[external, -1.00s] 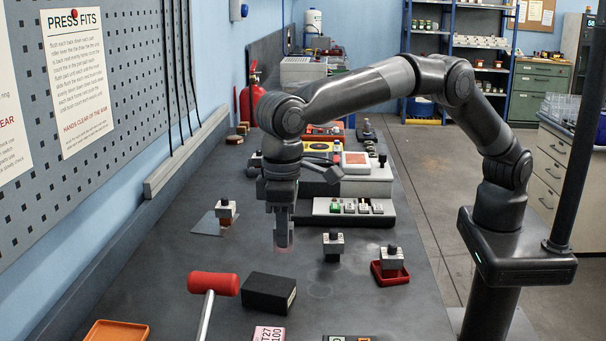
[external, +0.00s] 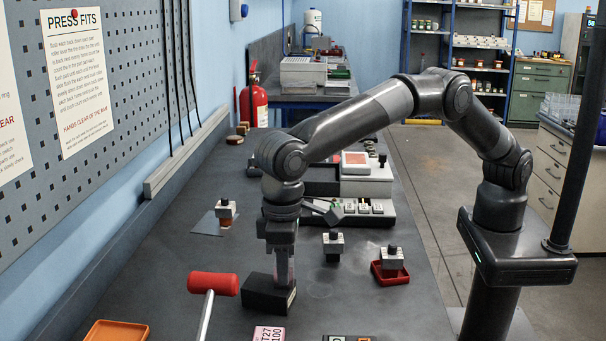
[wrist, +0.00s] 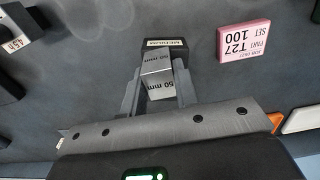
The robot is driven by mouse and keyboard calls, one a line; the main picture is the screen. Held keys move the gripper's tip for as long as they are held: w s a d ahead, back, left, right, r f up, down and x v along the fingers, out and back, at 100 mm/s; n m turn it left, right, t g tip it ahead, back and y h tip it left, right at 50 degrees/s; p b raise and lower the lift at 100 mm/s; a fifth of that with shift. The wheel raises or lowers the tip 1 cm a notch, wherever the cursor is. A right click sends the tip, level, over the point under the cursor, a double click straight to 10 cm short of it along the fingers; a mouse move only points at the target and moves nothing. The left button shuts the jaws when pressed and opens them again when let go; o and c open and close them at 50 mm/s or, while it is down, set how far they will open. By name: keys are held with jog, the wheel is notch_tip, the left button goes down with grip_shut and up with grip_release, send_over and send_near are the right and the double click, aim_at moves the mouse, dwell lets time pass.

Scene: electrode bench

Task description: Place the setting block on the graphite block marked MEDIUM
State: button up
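The graphite block (external: 258,293) is a black block on the bench in the external view. In the wrist view its pale label (wrist: 165,43) reads MEDIUM. The setting block (wrist: 159,85) is a silver block with 50 mm printed on it. My gripper (wrist: 160,92) has one finger on each side of it and is shut on it. In the external view my gripper (external: 283,277) points straight down at the right part of the graphite block. Whether the setting block touches the graphite block or hangs just above it, I cannot tell.
A red-headed mallet (external: 213,284) lies close on the left. A pink T27 100 block (external: 268,334) sits in front. Electrode holders stand behind (external: 333,245) and in a red tray (external: 390,279). An orange tray (external: 117,331) is at front left.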

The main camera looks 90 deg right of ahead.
jog(key=o, duration=0.4)
jog(key=shift+o, duration=0.2)
jog(key=shift+r, duration=0.1)
notch_tip(320, 180, up, 12)
dwell(0.4)
